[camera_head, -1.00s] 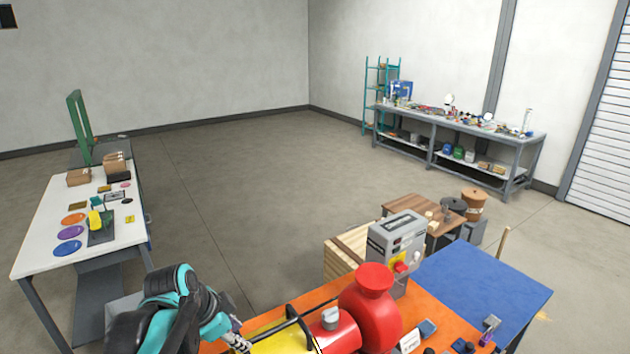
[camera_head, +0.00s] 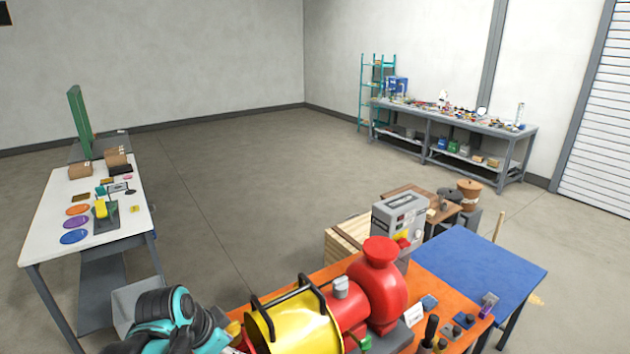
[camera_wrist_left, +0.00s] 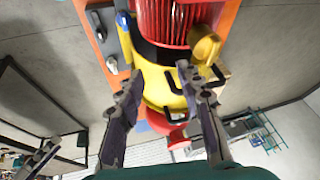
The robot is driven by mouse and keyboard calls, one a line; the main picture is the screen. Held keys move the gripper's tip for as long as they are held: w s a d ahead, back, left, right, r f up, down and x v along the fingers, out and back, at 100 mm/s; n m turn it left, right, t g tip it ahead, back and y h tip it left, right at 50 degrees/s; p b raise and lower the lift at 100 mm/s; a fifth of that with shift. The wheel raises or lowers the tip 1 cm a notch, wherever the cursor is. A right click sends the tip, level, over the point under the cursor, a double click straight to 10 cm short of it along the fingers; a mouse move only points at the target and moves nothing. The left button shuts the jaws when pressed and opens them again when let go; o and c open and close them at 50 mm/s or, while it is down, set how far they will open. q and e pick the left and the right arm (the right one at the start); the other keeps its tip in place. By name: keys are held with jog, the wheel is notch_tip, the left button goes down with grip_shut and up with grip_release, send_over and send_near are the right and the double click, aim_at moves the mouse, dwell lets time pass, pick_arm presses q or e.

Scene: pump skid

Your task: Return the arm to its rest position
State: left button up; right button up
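My left arm (camera_head: 175,315), teal and black, enters the head view at the bottom left, beside the pump skid's left end. Its gripper is mostly cut off there. In the left wrist view my left gripper (camera_wrist_left: 160,80) has its fingers apart and nothing held between them. Beyond the fingers is the yellow guard (camera_head: 295,328) with black handles, also in the wrist view (camera_wrist_left: 152,84). The guard looks apart from the fingers, though the exact gap is unclear. My right gripper cannot be made out in either view.
The red pump (camera_head: 378,285) and grey control box (camera_head: 398,222) stand on the orange skid (camera_head: 330,272). A blue-topped table (camera_head: 475,270) is at right. A white table (camera_head: 55,222) with coloured discs is at left. The floor between them and the back wall is clear.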

pick_arm(q)
jog(key=s+f+n+t+y+b, duration=0.1)
jog(key=s+f+n+b, duration=0.3)
jog(key=f+b, duration=0.4)
jog(key=s+f+n+t+y+b, duration=0.1)
jog(key=s+f+n+b, duration=0.4)
jog(key=f, duration=0.9)
jog(key=s+b, duration=0.1)
jog(key=b, duration=0.2)
jog(key=shift+s+a+f+b, duration=0.15)
jog(key=shift+a+f+b, duration=0.1)
jog(key=shift+f+b, duration=0.1)
jog(key=shift+r, duration=0.1)
jog(key=shift+c, duration=0.3)
